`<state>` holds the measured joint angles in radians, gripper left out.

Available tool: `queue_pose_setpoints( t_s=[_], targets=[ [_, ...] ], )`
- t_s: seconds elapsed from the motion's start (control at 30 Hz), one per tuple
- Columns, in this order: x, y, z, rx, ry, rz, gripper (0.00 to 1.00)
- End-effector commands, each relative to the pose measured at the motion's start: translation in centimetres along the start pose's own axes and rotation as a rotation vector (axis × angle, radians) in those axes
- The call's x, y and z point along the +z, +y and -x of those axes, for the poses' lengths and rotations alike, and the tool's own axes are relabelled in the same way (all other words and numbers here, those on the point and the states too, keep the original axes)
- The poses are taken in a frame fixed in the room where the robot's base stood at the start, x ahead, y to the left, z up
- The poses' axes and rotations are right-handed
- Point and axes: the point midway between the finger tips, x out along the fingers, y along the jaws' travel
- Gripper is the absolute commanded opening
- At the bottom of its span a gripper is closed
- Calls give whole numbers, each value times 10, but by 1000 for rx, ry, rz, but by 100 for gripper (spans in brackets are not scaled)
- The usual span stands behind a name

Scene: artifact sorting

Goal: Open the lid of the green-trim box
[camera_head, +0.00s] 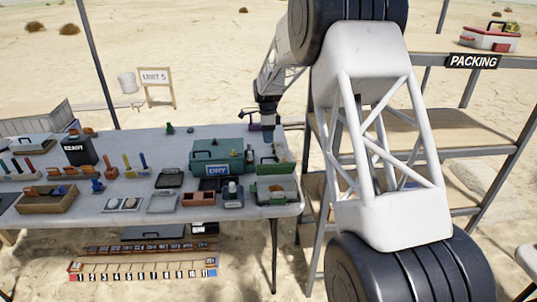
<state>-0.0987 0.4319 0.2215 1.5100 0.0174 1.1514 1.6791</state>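The green-trim box (262,197) stands at the right front end of the table. It shows green bands and a pale grey-beige upper part, with a thin dark handle-like shape near its back. My gripper (268,134) points down behind and above the box, near the table's back right corner. It is apart from the box as far as I can see. The fingers are too small and dark to tell whether they are open or shut.
A teal box marked DRY (217,158) stands just left of the green-trim box. Small bottles and cases (163,201) crowd the table (120,220) in front and to the left. A shelf rack marked PACKING (473,62) stands right, partly hidden by my arm. Sand lies around.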

Motion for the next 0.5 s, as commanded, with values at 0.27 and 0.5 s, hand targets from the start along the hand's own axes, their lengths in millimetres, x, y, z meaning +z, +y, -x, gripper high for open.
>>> queue_pose_setpoints(
  t_s=[0.27, 0.5],
  targets=[
    [-1, 17, 3, -136, -3, 2, 36],
    [-1, 18, 4, -149, -4, 2, 36]
  ],
)
